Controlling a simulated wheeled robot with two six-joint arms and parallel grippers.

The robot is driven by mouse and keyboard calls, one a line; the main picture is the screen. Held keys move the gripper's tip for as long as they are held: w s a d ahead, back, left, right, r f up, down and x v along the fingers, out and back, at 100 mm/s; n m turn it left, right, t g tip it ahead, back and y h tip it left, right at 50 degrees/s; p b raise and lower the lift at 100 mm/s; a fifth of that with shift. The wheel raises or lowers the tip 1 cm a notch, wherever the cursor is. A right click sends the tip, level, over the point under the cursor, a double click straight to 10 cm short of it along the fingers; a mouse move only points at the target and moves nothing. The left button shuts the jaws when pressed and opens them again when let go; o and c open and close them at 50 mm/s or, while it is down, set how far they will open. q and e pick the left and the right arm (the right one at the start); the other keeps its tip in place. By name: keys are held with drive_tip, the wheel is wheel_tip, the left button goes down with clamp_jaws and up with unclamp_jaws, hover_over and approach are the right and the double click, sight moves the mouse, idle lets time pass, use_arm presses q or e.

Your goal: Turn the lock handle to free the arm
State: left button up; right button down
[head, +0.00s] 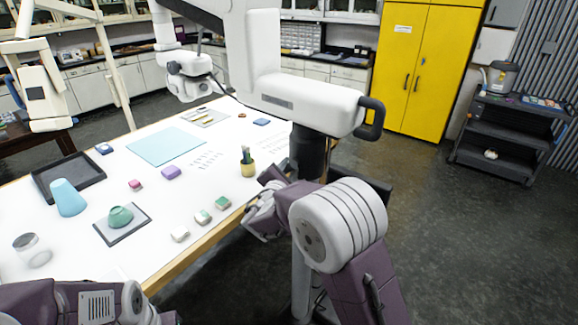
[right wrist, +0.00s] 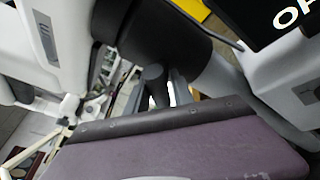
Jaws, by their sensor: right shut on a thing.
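The white jointed arm (head: 310,98) reaches over the table on a black column (head: 308,152). A dark looped grip (head: 372,118) is on its right end, apart from my grippers. My right gripper (head: 272,188) is beside the column at the table's right edge. It is shut on a dark part that appears to be the lock handle (right wrist: 154,74), low by the column; my own wrist hides most of it in the head view. The right wrist view shows a dark stub near the fingers (right wrist: 168,95). Part of my left arm shows at the lower left; its gripper is out of view.
The white table (head: 120,170) holds a pencil cup (head: 248,165), small blocks, a dark tray (head: 68,178), a blue cup (head: 68,198) and a green bowl (head: 120,216) on a mat. A yellow cabinet (head: 430,60) and black cart (head: 508,125) stand behind. The floor at right is clear.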

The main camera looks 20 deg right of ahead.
drive_tip(key=n+g+p, duration=0.1)
drive_tip(key=n+p, duration=0.1)
drive_tip(key=p, duration=0.1)
drive_tip(key=r+n+g+p, duration=0.1)
drive_tip(key=p, duration=0.2)
drive_tip(key=n+g+p, duration=0.1)
drive_tip(key=n+p, duration=0.1)
drive_tip(key=p, duration=0.1)
drive_tip(key=shift+w+a+r+n+h, duration=0.1)
drive_tip(key=shift+w+r+n+h, duration=0.05)
drive_tip(key=shift+r+n+h, duration=0.2)
drive_tip(key=shift+f+n+g+h+p, duration=0.4)
drive_tip(key=shift+n+g+p, duration=0.2)
drive_tip(key=shift+p, duration=0.45)
drive_tip(key=c, duration=1.2)
unclamp_jaws()
drive_tip(key=shift+f, duration=0.1)
drive_tip(key=shift+a+f, duration=0.1)
drive_tip(key=shift+a, duration=0.05)
